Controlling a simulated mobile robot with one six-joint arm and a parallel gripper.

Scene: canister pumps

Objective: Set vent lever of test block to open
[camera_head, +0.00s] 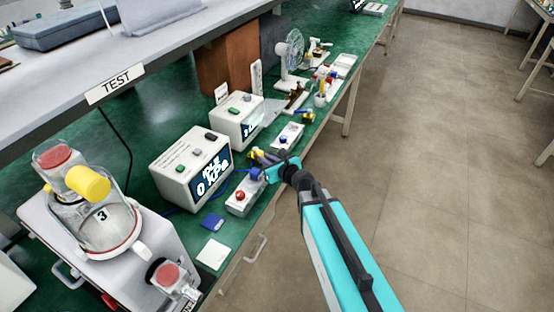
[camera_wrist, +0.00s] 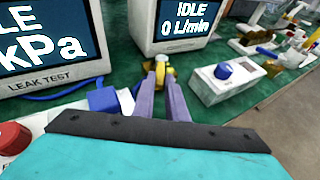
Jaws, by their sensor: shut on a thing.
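The test block (camera_head: 240,203) is a small grey box on the green bench, with a red button (camera_head: 240,195) and a blue fitting (camera_head: 256,174). In the wrist view the red button (camera_wrist: 12,138) is at the lower left and the blue fitting (camera_wrist: 103,99) is left of the fingers. My gripper (camera_wrist: 161,76) has its purple fingers closed on a small yellow lever (camera_wrist: 159,55), which I take as the vent lever. In the head view my gripper (camera_head: 262,158) is at the block's far end. The fingers hide part of the lever, so I cannot tell its setting.
A leak test unit (camera_head: 191,168) reading kPa stands behind the block. A flow unit (camera_head: 237,122) showing IDLE stands beyond it. A second grey block with a blue knob (camera_wrist: 223,71) is right of the fingers. A canister pump (camera_head: 100,225) stands at the left.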

